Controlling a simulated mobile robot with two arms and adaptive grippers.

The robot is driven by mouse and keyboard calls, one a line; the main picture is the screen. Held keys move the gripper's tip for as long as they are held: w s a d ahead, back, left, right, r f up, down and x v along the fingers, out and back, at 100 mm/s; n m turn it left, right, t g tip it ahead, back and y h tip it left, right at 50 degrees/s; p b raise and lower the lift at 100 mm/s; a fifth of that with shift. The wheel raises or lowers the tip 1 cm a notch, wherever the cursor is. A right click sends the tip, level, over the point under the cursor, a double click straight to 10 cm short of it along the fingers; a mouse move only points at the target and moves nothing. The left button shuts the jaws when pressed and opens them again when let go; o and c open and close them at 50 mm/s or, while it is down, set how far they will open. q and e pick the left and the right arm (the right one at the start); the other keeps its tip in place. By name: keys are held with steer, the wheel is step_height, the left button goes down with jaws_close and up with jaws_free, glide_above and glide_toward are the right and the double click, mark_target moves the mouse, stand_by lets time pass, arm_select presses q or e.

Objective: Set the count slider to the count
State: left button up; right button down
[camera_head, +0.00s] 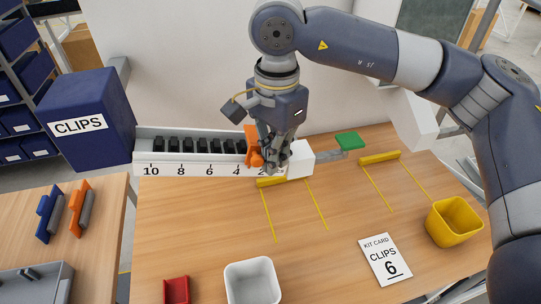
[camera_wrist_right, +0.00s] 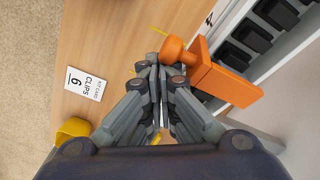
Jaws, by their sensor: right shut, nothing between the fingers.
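The count slider is an orange plate with a round knob (camera_head: 254,160), set across the white rail (camera_head: 190,171) near its right end. The rail's scale reads 10, 8, 6, 4 from left to right, with the 2 partly covered beside the slider. The kit card (camera_head: 385,260) reads "CLIPS 6". My right gripper (camera_head: 272,164) is shut and empty, just right of the knob in the head view. In the wrist view the fingertips (camera_wrist_right: 158,66) are next to the knob (camera_wrist_right: 173,50); I cannot tell whether they touch. My left gripper is out of view.
A white block and green tab (camera_head: 348,141) are at the rail's right end. A yellow bin (camera_head: 454,222), white bin (camera_head: 252,282) and red bin (camera_head: 177,290) stand on the table.

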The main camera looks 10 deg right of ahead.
steer(key=a+r, duration=0.2)
steer(key=a, duration=0.4)
steer(key=shift+s+a+p, duration=0.15)
steer(key=shift+a+p, duration=0.25)
stand_by(1.1)
steer(key=shift+d, duration=0.1)
step_height(320, 180, up, 7)
steer(key=d+p, duration=0.1)
steer(key=p, duration=0.1)
steer(key=shift+d+f+p, duration=0.15)
steer(key=shift+f+p, duration=0.05)
steer(key=shift+p, duration=0.2)
stand_by(0.4)
stand_by(0.3)
